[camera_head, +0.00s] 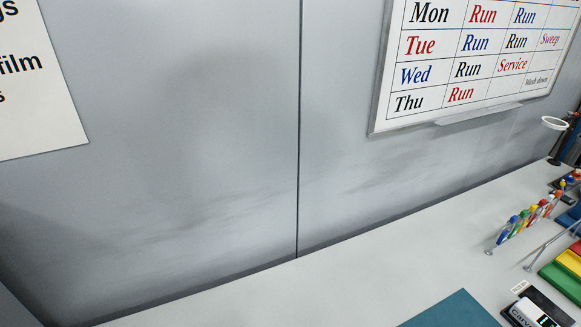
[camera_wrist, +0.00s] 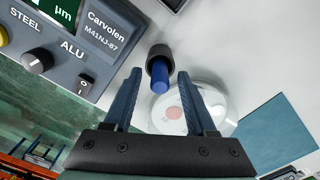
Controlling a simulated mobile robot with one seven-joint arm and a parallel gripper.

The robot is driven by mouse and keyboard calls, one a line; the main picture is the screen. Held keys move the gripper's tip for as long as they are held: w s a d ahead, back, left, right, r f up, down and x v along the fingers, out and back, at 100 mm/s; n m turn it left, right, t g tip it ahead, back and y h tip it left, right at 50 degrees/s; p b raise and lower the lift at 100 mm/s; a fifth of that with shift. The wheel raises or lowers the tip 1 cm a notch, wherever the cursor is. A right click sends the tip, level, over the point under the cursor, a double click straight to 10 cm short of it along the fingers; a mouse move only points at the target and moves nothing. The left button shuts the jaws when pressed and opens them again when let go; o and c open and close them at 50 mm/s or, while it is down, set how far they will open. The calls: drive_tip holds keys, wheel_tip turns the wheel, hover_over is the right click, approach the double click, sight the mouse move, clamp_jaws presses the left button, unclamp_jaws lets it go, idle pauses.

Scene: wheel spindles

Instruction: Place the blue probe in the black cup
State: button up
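In the wrist view the blue probe (camera_wrist: 160,82) is a short blue cylinder. Its far end meets the black cup (camera_wrist: 158,52), a small dark round holder on the pale bench, and it looks to be seated inside the cup's mouth. My gripper (camera_wrist: 160,76) is open, its two dark blue fingers spread to the left and right of the probe with a visible gap on each side. The fingers hold nothing. The depth between fingertips and probe is hard to tell. The head view shows neither my gripper, the probe nor the cup.
A grey Carvolen gauge (camera_wrist: 75,50) with knob and switch stands close left of the cup. A clear round dish (camera_wrist: 210,100) with a pinkish disc lies behind the fingers. A teal mat (camera_head: 455,312) lies on the bench. Several coloured-handled tools (camera_head: 525,220) stand at right.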

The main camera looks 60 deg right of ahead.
drive_tip(key=shift+r, duration=0.1)
wheel_tip(320, 180, up, 12)
idle(0.6)
drive_tip(key=shift+r, duration=0.1)
